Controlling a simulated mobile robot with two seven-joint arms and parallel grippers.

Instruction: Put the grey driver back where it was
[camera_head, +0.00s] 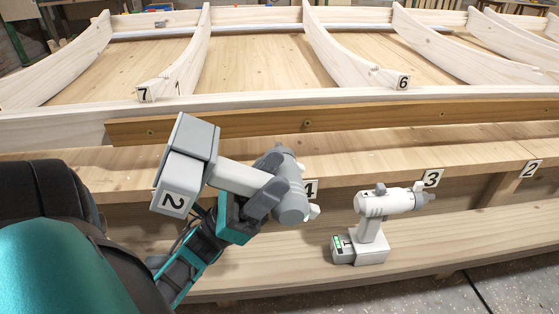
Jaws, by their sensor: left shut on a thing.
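The grey driver (292,205) has a grey body, a pale handle and a grey battery block marked 2. My left gripper (265,195) is shut on it around the body, with the battery towards the upper left. It is held tilted above the front plank, and the gripper and driver hide part of the ledge behind. A second driver (372,208), white with a grey battery, stands upright on the plank to the right, its nose pointing right. My right gripper is not in view.
Number tags 4 (311,189), 3 (432,178) and 2 (530,168) sit along the ledge edge. The front plank (460,240) has bare room right of the white driver. Behind rises a wooden frame with curved ribs (335,60) and tags 7 and 6.

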